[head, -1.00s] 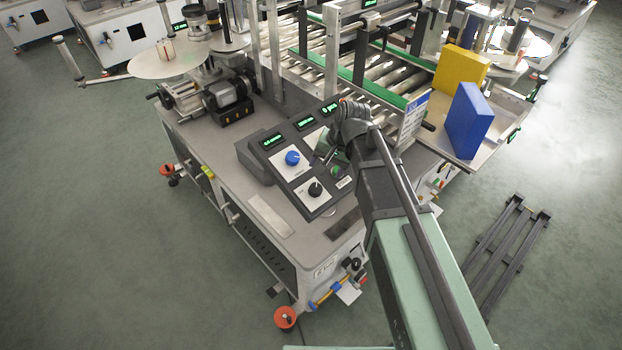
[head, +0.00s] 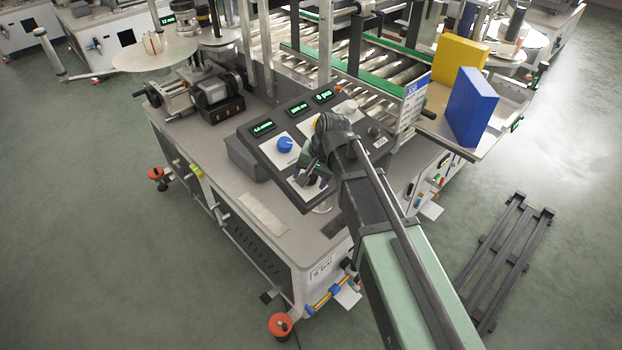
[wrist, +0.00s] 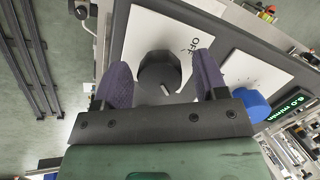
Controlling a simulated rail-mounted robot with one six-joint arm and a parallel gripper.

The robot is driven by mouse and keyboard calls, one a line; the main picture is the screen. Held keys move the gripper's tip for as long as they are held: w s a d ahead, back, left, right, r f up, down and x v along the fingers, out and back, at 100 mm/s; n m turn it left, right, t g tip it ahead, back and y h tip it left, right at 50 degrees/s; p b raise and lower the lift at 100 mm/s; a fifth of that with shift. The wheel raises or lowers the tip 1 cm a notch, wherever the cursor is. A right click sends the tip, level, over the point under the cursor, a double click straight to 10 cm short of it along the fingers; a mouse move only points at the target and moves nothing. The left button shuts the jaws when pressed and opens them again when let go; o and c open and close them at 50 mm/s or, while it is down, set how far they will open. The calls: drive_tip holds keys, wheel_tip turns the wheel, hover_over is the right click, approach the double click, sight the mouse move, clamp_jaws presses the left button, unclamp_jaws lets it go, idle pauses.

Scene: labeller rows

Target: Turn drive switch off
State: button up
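The drive switch is a black knob (wrist: 158,72) on a white plate marked OFF (wrist: 188,46) in the wrist view. A short pale mark shows at the knob's lower edge, apart from the OFF lettering. My gripper (wrist: 162,66) is open, with one dark padded finger on each side of the knob; gaps show, and I cannot tell its height over the panel. In the head view my gripper (head: 307,173) is over the front plate of the control panel (head: 255,147) and largely hides the knob.
A blue knob (head: 285,144) sits close by on the panel and shows right of my gripper in the wrist view (wrist: 251,104). Lit green displays (head: 299,108) line the panel's back. A blue block (head: 470,108) and a yellow block (head: 459,63) stand at right.

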drive_tip(key=c, duration=0.8)
drive_tip(key=shift+n, duration=0.3)
drive_tip(key=n, duration=0.3)
drive_tip(key=shift+h, duration=0.3)
drive_tip(key=n, duration=0.5)
drive_tip(key=shift+h, duration=0.4)
drive_tip(key=n, duration=0.4)
drive_tip(key=shift+t+h, duration=0.3)
drive_tip(key=shift+t, duration=0.1)
drive_tip(key=n, duration=0.4)
drive_tip(key=shift+n+t, duration=0.3)
drive_tip(key=shift+n, duration=0.1)
